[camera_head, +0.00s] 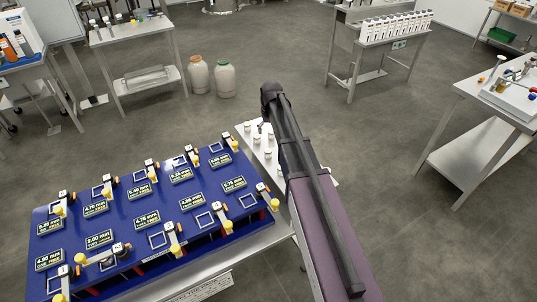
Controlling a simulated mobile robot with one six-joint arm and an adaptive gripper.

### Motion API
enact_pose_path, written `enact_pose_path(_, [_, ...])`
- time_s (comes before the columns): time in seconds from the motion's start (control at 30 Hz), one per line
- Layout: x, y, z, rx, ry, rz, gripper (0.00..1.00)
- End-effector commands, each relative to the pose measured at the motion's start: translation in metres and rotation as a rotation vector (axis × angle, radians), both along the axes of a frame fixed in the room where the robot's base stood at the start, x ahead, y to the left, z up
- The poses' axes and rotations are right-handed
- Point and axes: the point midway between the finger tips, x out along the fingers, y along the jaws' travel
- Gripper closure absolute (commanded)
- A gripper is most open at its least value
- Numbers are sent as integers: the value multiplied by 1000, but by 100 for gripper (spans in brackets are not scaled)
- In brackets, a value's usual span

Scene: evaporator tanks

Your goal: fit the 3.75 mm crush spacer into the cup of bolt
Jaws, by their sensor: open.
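A blue board (195,244) on a metal table at the lower left bears several labelled stations, each with a small yellow-tipped clamp-like part and a square outline. The printed labels give sizes in mm, such as the label (147,218) near the middle and the label (234,184) at the right. The digits are too small for me to tell surely which reads 3.75 mm. I cannot make out the crush spacer or the cup of the bolt. My arm rises from the lower right past the board's right end; my gripper is not visible.
Several small white cylinders (257,140) stand on a light surface beside the board, partly behind my arm. Two capped jugs (199,76) (225,79) stand on the floor. A bench with a row of white bottles (396,27) is behind. Grey floor (375,150) is clear at right.

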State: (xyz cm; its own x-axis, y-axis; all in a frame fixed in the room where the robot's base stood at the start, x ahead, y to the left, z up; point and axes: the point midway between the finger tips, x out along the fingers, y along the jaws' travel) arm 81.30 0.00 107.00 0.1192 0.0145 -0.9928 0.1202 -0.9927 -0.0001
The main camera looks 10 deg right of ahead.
Motion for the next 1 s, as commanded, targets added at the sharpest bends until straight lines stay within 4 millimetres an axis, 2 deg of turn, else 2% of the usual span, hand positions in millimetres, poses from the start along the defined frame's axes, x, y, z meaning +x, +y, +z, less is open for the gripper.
enact_pose_path(1.0, [9, -2, -76, 0, 0, -3, 11])
